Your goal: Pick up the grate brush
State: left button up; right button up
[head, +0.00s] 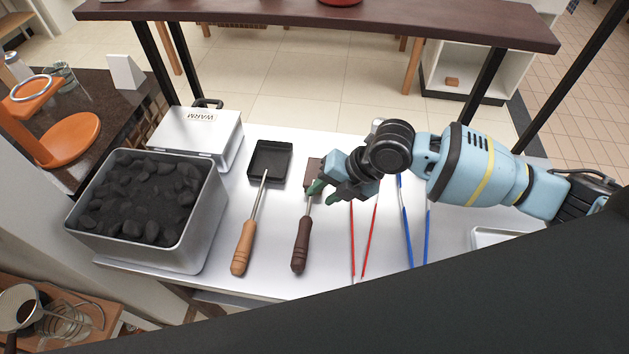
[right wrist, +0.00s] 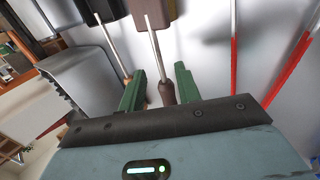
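The grate brush, with a dark brown turned handle (head: 301,247), a thin metal shaft and a brownish block head, lies on the pale metal table, handle toward me. My right gripper (head: 322,194) is over its shaft, just below the head, and hides part of it. In the right wrist view, the green fingers (right wrist: 160,76) are apart, and the brush's shaft (right wrist: 157,55) and handle (right wrist: 167,92) show between them. I cannot tell whether they touch it. The brush head (right wrist: 151,13) is at the top of that view. My left gripper is not in view.
A black-headed shovel with a light wooden handle (head: 243,247) lies left of the brush. Red sticks (head: 370,240) and blue-and-white tongs (head: 407,235) lie to the right. A metal bin of black coals (head: 205,215) and a white WARM box (head: 225,150) stand at the left.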

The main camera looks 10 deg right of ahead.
aim_at(311, 201)
jog(key=shift+x, duration=2.25)
jog(key=shift+w, duration=0.1)
grip_shut()
